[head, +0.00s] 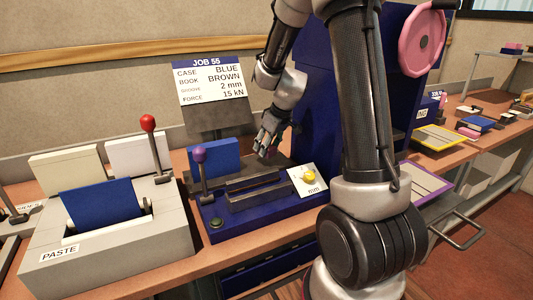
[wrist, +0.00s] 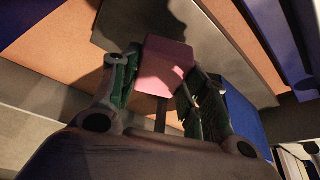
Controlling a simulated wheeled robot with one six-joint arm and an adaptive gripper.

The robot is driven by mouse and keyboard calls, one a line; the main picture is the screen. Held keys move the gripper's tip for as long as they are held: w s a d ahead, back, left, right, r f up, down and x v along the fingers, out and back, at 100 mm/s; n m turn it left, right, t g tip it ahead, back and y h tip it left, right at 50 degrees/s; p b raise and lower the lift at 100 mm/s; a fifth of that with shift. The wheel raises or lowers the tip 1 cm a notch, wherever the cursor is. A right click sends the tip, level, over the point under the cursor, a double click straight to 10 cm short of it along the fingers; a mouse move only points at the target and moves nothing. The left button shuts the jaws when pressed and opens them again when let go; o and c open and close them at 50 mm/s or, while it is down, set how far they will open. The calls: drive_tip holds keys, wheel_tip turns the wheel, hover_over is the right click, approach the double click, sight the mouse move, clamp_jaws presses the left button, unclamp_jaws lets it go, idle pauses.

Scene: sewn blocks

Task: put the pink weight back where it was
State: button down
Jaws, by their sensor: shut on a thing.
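The pink weight (wrist: 165,66) is a small pink block. It sits between the two fingers of my gripper (wrist: 160,82) in the wrist view, and the fingers are shut on it. In the head view my gripper (head: 268,147) points down over the back of the dark blue machine (head: 222,228), near its grey bars and below the job sign. The weight is mostly hidden by the fingers there. I cannot tell whether it touches anything beneath it.
A blue board (head: 214,160) and a purple-knobbed lever (head: 199,156) stand left of my gripper. The grey paste machine (head: 105,240) with a red-knobbed lever (head: 148,123) is farther left. A job sign (head: 210,82) stands behind. A card with a yellow knob (head: 308,178) is at right.

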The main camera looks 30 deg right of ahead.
drive_tip(key=shift+f, duration=1.4)
drive_tip(key=c, duration=0.8)
unclamp_jaws()
drive_tip(key=shift+f, duration=0.15)
drive_tip(key=shift+o, duration=0.2)
drive_tip(key=v, duration=1.2)
drive_tip(key=s+a+r+m+h, duration=0.1)
drive_tip(key=s+r, duration=0.3)
drive_tip(key=s, duration=0.9)
drive_tip(key=s+a+r+m, duration=0.1)
drive_tip(key=s+r+m, duration=0.2)
drive_tip(key=s, duration=1)
drive_tip(key=shift+a+r+h, duration=0.35)
drive_tip(key=shift+r+h, duration=0.05)
drive_tip(key=shift+r, duration=0.15)
